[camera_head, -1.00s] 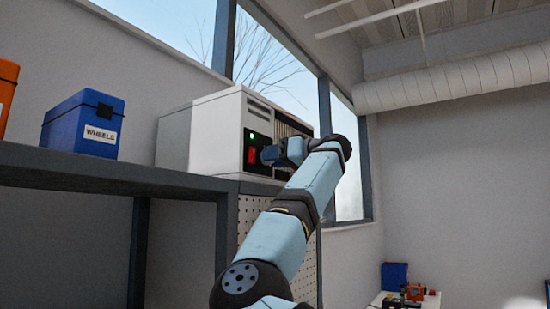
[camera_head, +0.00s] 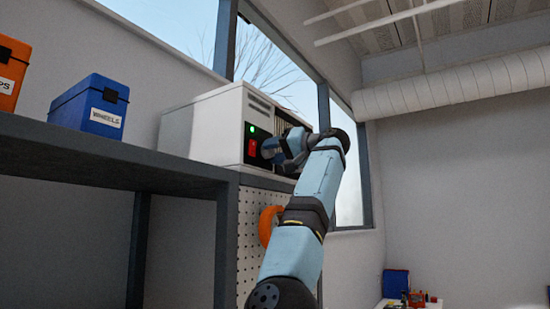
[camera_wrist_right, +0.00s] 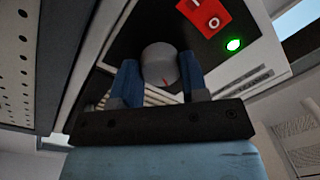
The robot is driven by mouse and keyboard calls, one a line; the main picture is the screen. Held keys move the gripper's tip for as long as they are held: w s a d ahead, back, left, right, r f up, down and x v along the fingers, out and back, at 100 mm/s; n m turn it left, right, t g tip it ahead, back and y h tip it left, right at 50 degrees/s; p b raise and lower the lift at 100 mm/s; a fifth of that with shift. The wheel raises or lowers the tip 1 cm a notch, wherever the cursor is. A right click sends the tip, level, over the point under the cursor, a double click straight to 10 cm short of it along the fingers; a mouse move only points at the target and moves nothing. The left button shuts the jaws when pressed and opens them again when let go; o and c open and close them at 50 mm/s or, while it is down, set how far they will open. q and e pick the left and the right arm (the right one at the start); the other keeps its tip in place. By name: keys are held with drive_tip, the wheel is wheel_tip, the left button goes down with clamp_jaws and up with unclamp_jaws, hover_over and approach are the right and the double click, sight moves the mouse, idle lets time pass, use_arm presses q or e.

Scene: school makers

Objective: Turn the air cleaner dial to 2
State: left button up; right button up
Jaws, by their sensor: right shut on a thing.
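The air cleaner (camera_head: 205,128) is a white box on the shelf, with a dark front panel, a lit green light and a red switch (camera_head: 252,147). Its round grey dial (camera_wrist_right: 160,62) shows in the right wrist view with a small red mark on its face. My right gripper (camera_wrist_right: 160,80) has its two blue fingers on either side of the dial and is shut on it. In the head view my right gripper (camera_head: 280,148) is at the panel, right of the switch, and hides the dial. I cannot read any dial numbers. My left gripper is not in view.
A blue box labelled WHEELS (camera_head: 92,106) and an orange box (camera_head: 12,78) stand on the dark shelf (camera_head: 110,155) left of the air cleaner. A white pegboard (camera_head: 252,225) with an orange ring (camera_head: 268,226) is below. A window is behind.

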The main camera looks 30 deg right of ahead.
drive_tip(key=m, duration=0.3)
drive_tip(key=shift+m+b, duration=0.3)
drive_tip(key=shift+b, duration=0.05)
drive_tip(key=shift+m, duration=1.3)
drive_tip(key=o, duration=0.9)
drive_tip(key=b+v, duration=0.5)
drive_tip(key=v, duration=0.8)
drive_tip(key=shift+s+f, duration=0.1)
drive_tip(key=shift+s, duration=0.35)
